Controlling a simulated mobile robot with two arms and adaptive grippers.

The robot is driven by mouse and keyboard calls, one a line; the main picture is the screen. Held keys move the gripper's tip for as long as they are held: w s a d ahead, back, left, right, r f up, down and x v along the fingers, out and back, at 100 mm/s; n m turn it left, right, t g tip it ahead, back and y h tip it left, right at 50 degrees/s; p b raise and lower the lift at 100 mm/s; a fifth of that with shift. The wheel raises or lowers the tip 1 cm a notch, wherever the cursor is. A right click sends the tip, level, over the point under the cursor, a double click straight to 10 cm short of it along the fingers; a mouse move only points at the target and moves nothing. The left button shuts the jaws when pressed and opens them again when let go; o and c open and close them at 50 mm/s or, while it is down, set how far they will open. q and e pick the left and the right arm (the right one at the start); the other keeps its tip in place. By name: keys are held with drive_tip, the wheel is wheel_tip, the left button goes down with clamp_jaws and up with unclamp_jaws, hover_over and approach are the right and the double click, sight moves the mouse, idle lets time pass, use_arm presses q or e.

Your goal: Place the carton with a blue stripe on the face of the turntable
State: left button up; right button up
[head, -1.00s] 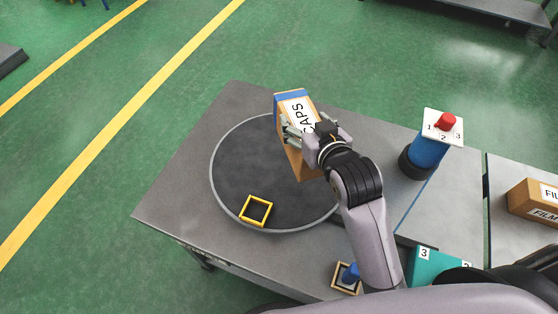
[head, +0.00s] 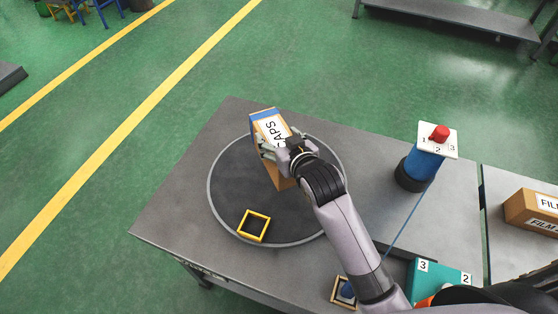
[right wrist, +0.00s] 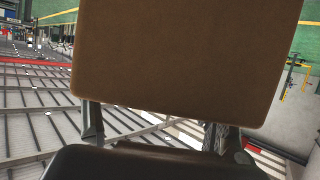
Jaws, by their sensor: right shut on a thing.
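The carton (head: 268,128) is brown with a blue stripe at its top edge and a white label reading "CAPS". My right gripper (head: 274,150) is shut on it and holds it upright, slightly tilted, over the back part of the turntable (head: 228,194). Whether its base touches the turntable face I cannot tell. In the right wrist view the carton (right wrist: 185,55) is a plain brown face filling the upper middle, between the fingers. The turntable is a dark round disc with a grey rim. My left gripper is not in view.
A yellow square frame (head: 243,224) lies on the front of the turntable. Right of it stand a blue post with a red knob (head: 438,134), a teal block (head: 440,276) and a film carton (head: 532,207). A small wooden tray (head: 338,294) is at the front edge.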

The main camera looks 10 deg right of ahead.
wheel_tip(320, 180, down, 9)
drive_tip(key=shift+r, duration=0.15)
idle(0.4)
drive_tip(key=o, duration=1.7)
drive_tip(key=shift+f, duration=0.2)
drive_tip(key=shift+o, duration=0.2)
drive_tip(key=v, duration=1.2)
drive_tip(key=shift+b, duration=0.45)
drive_tip(key=shift+s+a, duration=0.1)
drive_tip(key=shift+a, duration=0.05)
